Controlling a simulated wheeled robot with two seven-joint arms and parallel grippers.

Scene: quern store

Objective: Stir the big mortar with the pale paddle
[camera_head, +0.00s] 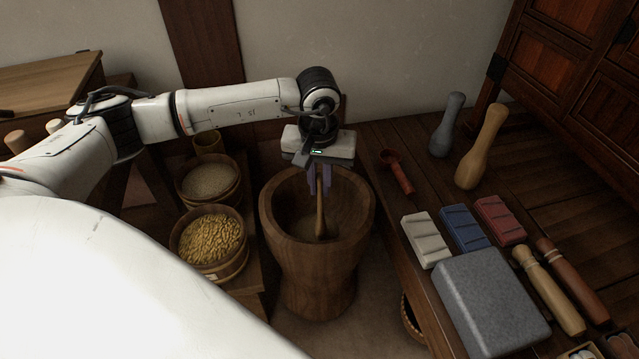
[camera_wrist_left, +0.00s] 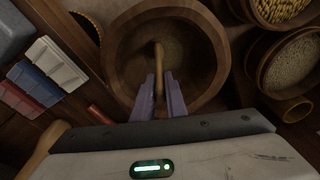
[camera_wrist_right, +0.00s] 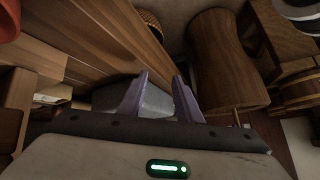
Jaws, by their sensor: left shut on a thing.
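The big mortar (camera_head: 312,277) is a deep wooden tub standing on the floor left of the dark table. In the head view, my left gripper (camera_head: 320,190) points down over its mouth, shut on the handle of the pale paddle (camera_head: 321,222). The paddle stands nearly upright with its lower end inside the mortar. In the left wrist view, the left fingers (camera_wrist_left: 159,95) close around the paddle (camera_wrist_left: 158,60), which reaches into the mortar (camera_wrist_left: 212,45). My right gripper (camera_wrist_right: 158,98) is seen only in its wrist view, open and empty, with a grey block (camera_wrist_right: 157,103) beyond its fingers.
Baskets of yellow grain (camera_head: 208,238) and pale grain (camera_head: 209,181) stand left of the mortar. On the table are a red scoop (camera_head: 396,172), white (camera_head: 426,240), blue (camera_head: 464,229) and red (camera_head: 500,220) blocks, a grey stone slab (camera_head: 492,303), and grey (camera_head: 447,125) and tan (camera_head: 482,147) pestles.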

